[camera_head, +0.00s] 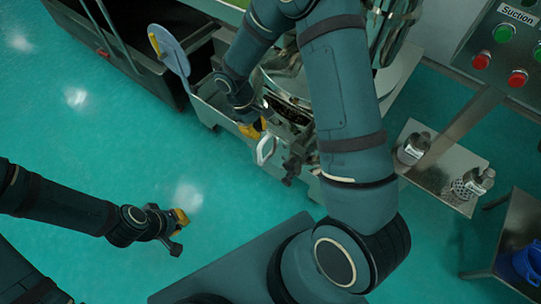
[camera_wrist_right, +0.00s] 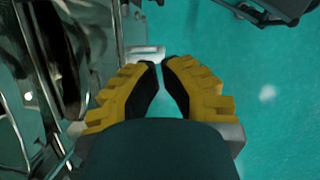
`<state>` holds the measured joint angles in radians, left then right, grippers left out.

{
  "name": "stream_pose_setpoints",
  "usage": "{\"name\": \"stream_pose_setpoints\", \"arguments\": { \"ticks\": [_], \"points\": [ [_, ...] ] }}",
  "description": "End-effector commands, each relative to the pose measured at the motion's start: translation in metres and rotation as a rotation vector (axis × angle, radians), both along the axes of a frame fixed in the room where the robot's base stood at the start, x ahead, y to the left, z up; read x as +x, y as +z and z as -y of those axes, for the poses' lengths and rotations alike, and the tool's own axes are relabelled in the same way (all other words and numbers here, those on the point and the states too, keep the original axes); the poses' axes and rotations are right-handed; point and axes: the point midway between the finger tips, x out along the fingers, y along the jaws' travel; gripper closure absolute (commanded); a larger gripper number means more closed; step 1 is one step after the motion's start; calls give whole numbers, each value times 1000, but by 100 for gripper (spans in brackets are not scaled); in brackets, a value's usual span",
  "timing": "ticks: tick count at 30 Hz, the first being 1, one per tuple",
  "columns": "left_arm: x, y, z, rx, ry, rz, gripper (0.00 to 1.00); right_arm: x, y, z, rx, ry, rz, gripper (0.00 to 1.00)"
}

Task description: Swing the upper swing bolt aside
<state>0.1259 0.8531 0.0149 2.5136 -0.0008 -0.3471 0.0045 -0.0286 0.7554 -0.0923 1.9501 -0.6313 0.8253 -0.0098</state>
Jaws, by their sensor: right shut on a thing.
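My right gripper (camera_head: 254,129) is at the front side of the sieve machine (camera_head: 222,112), partly hidden by my own arm in the head view. In the right wrist view its yellow fingers (camera_wrist_right: 161,66) are drawn together with a thin gap between the black pads. A pale metal piece, which looks like the upper swing bolt (camera_wrist_right: 146,53), shows at the fingertips; most of it is hidden. My left gripper (camera_head: 178,220) hangs over the bare floor at the lower left, away from the machine; its finger opening is too small to tell.
A pale loop handle (camera_head: 264,152) sticks out of the machine below my right gripper. A round grey disc (camera_head: 169,50) stands at its left. A shelf (camera_head: 440,165) with metal jars and a control panel (camera_head: 510,45) are at the right.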

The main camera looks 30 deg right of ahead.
Motion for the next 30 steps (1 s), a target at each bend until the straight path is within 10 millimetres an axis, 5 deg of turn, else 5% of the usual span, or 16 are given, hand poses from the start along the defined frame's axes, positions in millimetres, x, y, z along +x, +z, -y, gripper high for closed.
{"name": "stream_pose_setpoints", "arguments": {
  "ticks": [11, 25, 30],
  "points": [
    [1, -3, 0, -1, 2, 3, 100, -4, -13, 1, 2, -2, -1, 100],
    [5, -22, -1, 1, 3, 12, 100, -28, -97, 15, 3, -1, -3, 100],
    [5, -24, -1, 2, 4, 14, 100, -47, -100, 27, 3, -3, 1, 100]
  ]
}}
